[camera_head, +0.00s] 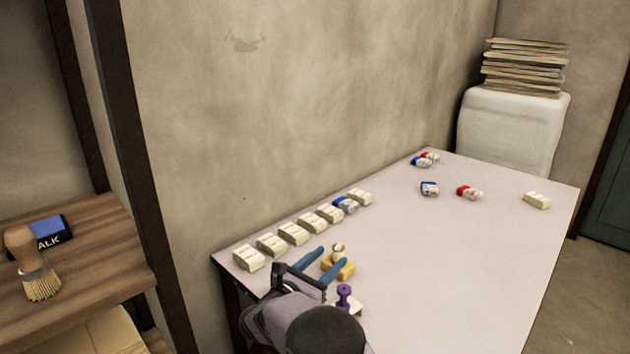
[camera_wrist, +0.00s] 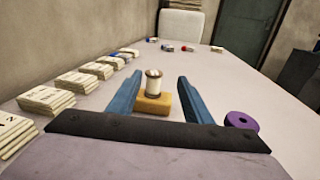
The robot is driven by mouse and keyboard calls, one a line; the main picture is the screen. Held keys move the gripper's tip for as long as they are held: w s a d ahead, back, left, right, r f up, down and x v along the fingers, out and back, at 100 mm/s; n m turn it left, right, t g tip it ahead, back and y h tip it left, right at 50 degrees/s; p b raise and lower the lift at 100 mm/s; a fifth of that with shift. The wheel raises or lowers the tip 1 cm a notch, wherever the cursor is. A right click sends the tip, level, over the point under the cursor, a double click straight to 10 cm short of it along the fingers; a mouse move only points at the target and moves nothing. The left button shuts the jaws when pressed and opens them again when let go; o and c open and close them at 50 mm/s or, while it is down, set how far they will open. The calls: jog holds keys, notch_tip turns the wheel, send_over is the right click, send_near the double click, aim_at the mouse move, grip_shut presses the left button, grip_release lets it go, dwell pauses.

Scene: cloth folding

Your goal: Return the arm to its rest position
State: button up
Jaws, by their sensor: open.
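My gripper (camera_head: 319,265) is over the near left end of the pale table (camera_head: 450,270). Its two blue fingers are apart, and it also shows in the wrist view (camera_wrist: 160,92). Past the fingertips, a tan block (camera_wrist: 154,104) lies on the table with a small cream-and-brown spool-like piece (camera_wrist: 153,82) on top. Nothing is seen clamped between the fingers. My arm hides part of the table's near end.
Several cream stacks (camera_head: 293,233) line the wall side, with a blue-and-white bundle (camera_head: 345,205) among them. A purple knobbed piece (camera_head: 344,294) stands right of my gripper. Red and blue bundles (camera_head: 469,193) lie farther back. A wooden shelf (camera_head: 95,245) stands left.

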jog(key=s+d+r+m+g+y+p, duration=0.1)
jog(key=s+d+r+m+g+p, duration=0.2)
jog(key=s+d+m+g+p, duration=0.4)
jog(key=s+d+r+m+g+p, duration=0.3)
jog(key=s+d+m+g+p, duration=0.15)
jog(key=s+d, duration=0.55)
jog(key=s+a+r+m+g+y+p, duration=0.1)
jog(key=s+a+r+m+y+p, duration=0.1)
jog(key=s+m, duration=0.3)
jog(key=s+a+r+m+y+p, duration=0.2)
jog(key=s+m+y+p, duration=0.2)
jog(key=s, duration=0.6)
jog(key=s+a+r+m+g+y+p, duration=0.1)
jog(key=s+r+m+y+p, duration=0.1)
jog(key=s+m+p, duration=0.3)
jog(key=shift+s+a+m+g+y, duration=0.4)
jog(key=shift+s+m+y, duration=0.1)
jog(key=shift+s+m, duration=0.8)
